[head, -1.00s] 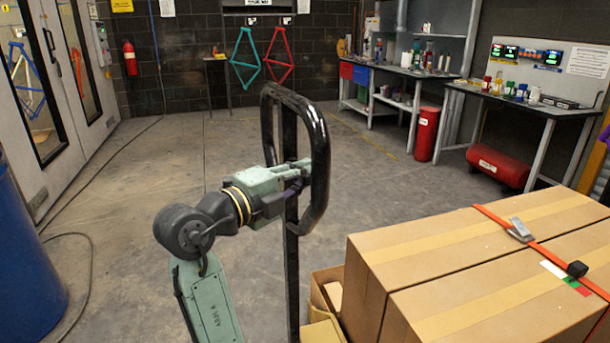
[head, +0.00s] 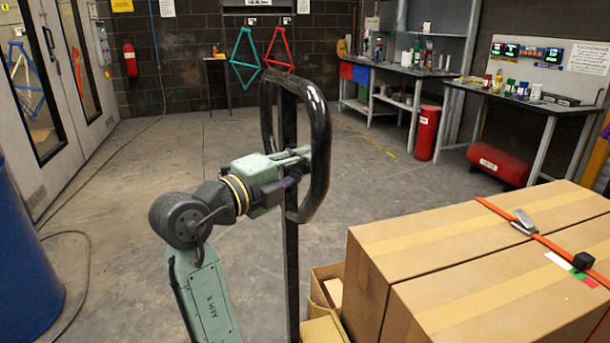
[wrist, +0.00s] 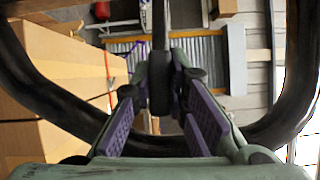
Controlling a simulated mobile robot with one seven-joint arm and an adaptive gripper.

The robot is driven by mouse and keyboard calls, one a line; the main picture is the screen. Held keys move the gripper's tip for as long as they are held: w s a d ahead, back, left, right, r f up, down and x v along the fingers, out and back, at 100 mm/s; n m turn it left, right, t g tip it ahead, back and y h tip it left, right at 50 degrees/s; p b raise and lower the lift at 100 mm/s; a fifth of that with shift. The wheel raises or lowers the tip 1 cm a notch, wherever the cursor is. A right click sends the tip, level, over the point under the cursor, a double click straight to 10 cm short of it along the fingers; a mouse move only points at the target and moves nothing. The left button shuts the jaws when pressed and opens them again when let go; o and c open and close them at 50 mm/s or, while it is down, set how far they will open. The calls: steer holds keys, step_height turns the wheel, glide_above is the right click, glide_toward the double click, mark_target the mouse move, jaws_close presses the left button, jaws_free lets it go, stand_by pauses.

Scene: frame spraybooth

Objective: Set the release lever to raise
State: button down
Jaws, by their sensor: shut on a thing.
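The black looped handle (head: 322,150) of the truck stands upright on a dark post (head: 291,260) in the middle of the head view. My gripper (head: 302,157) reaches into the loop from the left, at the post. In the wrist view the black loop (wrist: 52,95) curves around my gripper (wrist: 160,90). A dark upright bar with a rounded lower end, seemingly the release lever (wrist: 159,70), stands between my purple-padded fingers, and they are shut on it. In the head view the lever cannot be told apart from the post and my gripper. Its setting cannot be read.
Large strapped cardboard boxes (head: 450,235) stand right of the handle, with a smaller open box (head: 327,285) beside the post. A blue drum (head: 25,255) is at the left edge. Workbenches (head: 545,105) line the back right. The floor behind the handle is clear.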

steer(key=shift+w+f+m+b, duration=0.1)
steer(key=shift+f+m+b, duration=0.95)
steer(key=shift+b, duration=1.8)
steer(key=shift+w+a+m+h+b, duration=0.1)
steer(key=shift+m+h+b, duration=0.35)
steer(key=shift+b, duration=0.5)
steer(key=shift+r, duration=0.15)
steer(key=c, duration=1.6)
jaws_free()
steer(key=shift+o, duration=0.2)
steer(key=shift+a, duration=0.1)
steer(key=v, duration=1.2)
steer(key=shift+d+f, duration=0.2)
